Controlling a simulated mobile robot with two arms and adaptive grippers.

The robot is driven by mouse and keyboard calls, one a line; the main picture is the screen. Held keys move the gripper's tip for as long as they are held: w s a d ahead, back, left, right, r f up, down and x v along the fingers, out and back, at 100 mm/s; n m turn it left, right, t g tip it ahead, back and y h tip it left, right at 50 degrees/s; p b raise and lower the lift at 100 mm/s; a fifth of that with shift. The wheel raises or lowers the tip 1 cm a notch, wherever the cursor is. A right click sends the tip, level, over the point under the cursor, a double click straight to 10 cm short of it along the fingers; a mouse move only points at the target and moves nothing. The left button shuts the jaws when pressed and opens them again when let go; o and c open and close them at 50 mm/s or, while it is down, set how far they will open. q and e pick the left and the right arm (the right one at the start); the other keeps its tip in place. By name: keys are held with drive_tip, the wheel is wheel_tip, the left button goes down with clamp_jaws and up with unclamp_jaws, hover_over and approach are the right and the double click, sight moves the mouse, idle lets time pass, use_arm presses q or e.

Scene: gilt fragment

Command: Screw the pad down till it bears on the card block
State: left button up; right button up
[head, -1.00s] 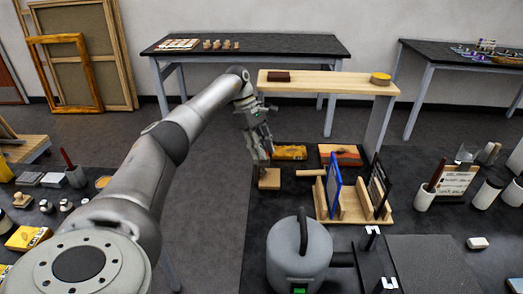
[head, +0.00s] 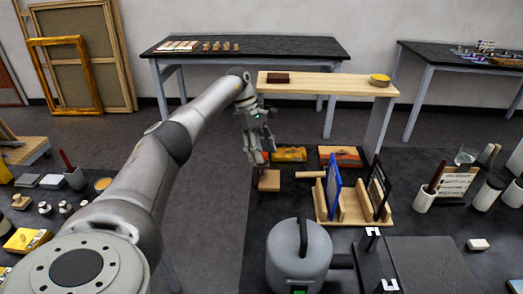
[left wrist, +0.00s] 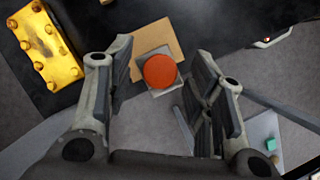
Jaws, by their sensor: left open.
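A tan card block (head: 269,181) sits at the left edge of the dark table in the head view. In the left wrist view the tan block (left wrist: 157,38) lies under a small grey square plate (left wrist: 146,55) topped by a round orange-red knob (left wrist: 160,71). I take these to be the pad and its screw; any gap between pad and block cannot be told. My left gripper (head: 257,158) is open above the block. In the left wrist view its fingers (left wrist: 165,75) stand apart on either side of the knob, not touching it. My right gripper is not in view.
A yellow studded item (left wrist: 45,45) lies near the block; a yellow item also shows behind it in the head view (head: 289,154). A wooden rack (head: 345,207) with upright panels and a grey canister (head: 299,258) stand to the right and front. A raised wooden shelf (head: 330,85) is behind.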

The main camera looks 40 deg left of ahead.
use_arm(q)
drive_tip(key=shift+r, duration=0.15)
drive_tip(key=v, duration=0.7)
drive_tip(key=shift+a, duration=0.1)
idle(0.3)
